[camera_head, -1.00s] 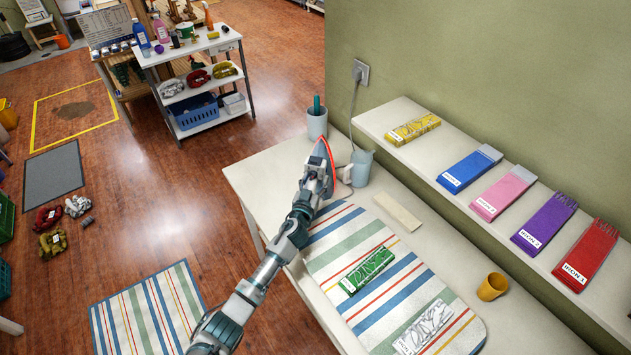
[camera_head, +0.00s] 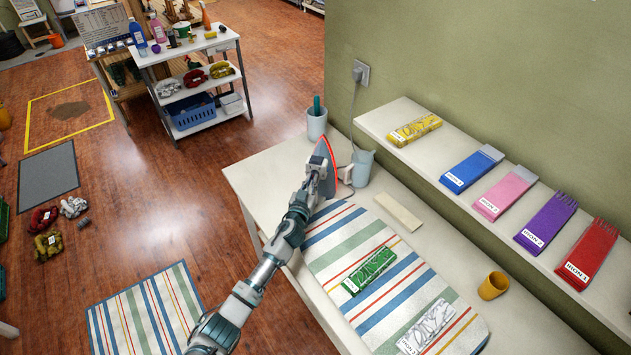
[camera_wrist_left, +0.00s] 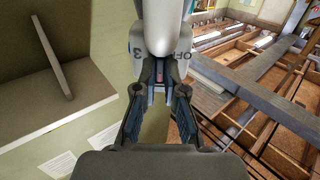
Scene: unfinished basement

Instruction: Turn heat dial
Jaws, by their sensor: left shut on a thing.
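The iron (camera_head: 331,178), with a grey plate and red edge, stands on end at the far end of the white table (camera_head: 262,178). My left gripper (camera_head: 319,168) reaches it from the front and hides much of its body. In the left wrist view the iron's pale body (camera_wrist_left: 160,22) is at the top, with a "3" mark on the left and an "OFF" mark on the right. There the left gripper (camera_wrist_left: 160,82) is shut on a small part between these marks, apparently the heat dial. The fingers mostly hide it. My right gripper is not in view.
A light blue mug (camera_head: 362,168) stands close right of the iron, and a grey cup (camera_head: 316,124) behind it. A striped pad (camera_head: 335,232) with a green packet (camera_head: 368,271) lies in front. A cord runs up to the wall outlet (camera_head: 361,74).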

